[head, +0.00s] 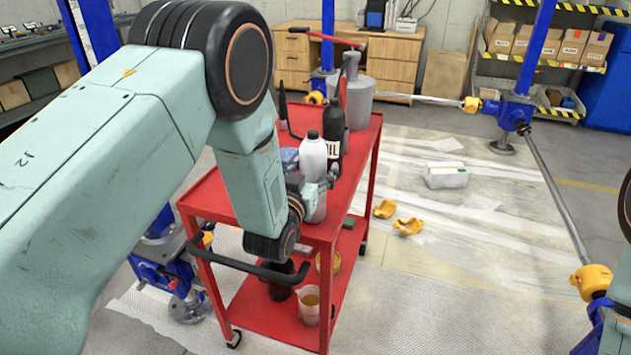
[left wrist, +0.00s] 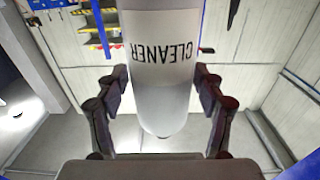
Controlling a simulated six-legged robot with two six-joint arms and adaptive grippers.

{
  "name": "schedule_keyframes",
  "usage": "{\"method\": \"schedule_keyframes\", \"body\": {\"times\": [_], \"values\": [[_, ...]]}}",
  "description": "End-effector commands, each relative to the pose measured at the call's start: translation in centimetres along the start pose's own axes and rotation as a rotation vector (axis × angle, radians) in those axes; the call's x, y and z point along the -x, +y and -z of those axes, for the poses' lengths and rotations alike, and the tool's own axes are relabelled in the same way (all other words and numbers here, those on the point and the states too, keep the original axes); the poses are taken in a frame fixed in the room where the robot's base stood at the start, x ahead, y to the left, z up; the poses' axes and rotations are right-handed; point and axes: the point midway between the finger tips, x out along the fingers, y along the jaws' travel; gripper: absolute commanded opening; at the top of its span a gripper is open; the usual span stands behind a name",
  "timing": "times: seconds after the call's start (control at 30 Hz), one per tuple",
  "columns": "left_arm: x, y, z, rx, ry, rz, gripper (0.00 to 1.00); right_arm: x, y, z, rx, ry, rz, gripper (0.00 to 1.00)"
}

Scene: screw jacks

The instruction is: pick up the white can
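The white can (left wrist: 163,90) fills the middle of the left wrist view, with the word CLEANER upside down on its pale label. In the head view the white can (head: 313,157) has a dark cap and is at the near end of the red cart's top. My left gripper (head: 326,182) is at the can, and its parts hide some of the body. My right gripper is not in view.
The red cart (head: 350,195) also bears a black oil bottle (head: 333,128) close behind the can and a grey oil can (head: 358,95) farther back. Containers stand on its lower shelf. Blue jack stands are around it. Yellow pieces (head: 408,226) lie on the floor at right.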

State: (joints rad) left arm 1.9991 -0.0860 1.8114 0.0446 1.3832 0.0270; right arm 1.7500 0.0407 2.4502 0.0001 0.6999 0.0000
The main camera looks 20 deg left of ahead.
Motion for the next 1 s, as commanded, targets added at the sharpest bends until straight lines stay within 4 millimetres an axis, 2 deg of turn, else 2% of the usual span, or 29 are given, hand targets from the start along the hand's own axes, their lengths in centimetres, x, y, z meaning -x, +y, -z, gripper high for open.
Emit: {"method": "schedule_keyframes", "body": {"times": [0.07,0.67,0.9,1.0], "values": [[-0.1,0.0,0.0,0.0,0.0,0.001,0.59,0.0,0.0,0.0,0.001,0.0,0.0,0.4],[-0.2,0.2,0.1,0.0,0.003,0.001,0.08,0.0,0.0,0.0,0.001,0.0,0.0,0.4],[-0.3,0.3,0.3,0.0,0.006,0.0,0.06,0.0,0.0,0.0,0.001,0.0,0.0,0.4],[-0.3,0.3,1.1,0.0,0.007,0.0,0.06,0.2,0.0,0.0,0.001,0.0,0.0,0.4]]}}
